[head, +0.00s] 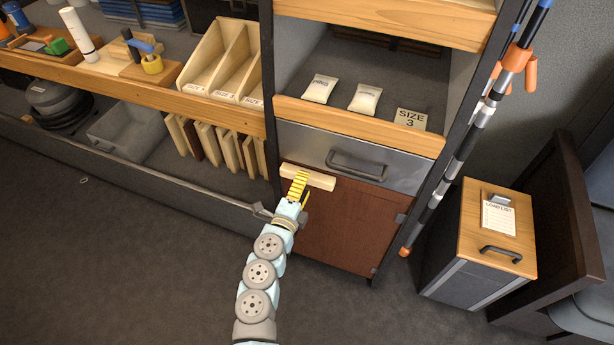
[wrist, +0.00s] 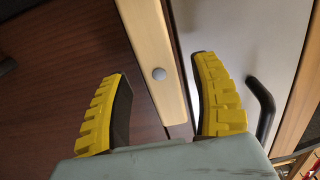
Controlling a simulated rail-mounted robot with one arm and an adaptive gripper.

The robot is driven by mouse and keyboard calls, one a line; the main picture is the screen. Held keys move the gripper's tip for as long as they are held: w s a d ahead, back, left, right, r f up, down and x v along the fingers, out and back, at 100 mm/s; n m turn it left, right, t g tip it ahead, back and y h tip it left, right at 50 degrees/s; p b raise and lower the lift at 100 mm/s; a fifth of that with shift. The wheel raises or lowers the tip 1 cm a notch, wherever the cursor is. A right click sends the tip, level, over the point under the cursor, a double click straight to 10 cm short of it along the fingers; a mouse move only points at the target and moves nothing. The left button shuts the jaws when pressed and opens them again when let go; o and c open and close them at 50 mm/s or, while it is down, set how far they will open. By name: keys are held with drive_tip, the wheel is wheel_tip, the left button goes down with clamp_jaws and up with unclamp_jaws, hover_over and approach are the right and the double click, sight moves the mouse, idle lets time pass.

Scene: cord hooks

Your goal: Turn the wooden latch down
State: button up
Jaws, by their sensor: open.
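The wooden latch (head: 320,181) is a pale bar lying about level across the top of the brown cabinet door (head: 345,225), just under the grey drawer. In the wrist view the latch (wrist: 148,40) runs between my fingers, with a round grey pivot screw (wrist: 159,74) near its lower end. My gripper (head: 302,186) is open in front of the latch and hides part of it in the head view. In the wrist view my gripper (wrist: 162,70) has one yellow finger on each side of the bar. I cannot tell whether either finger touches it.
The grey drawer (head: 300,138) has a dark handle (head: 357,164) above the latch; the handle also shows in the wrist view (wrist: 262,110). A striped pole (head: 465,145) leans at the right. A small cabinet (head: 487,235) stands beyond it. The floor at front left is clear.

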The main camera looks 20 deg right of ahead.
drive_tip(key=shift+x, duration=1.5)
drive_tip(key=shift+f, duration=0.1)
clamp_jaws()
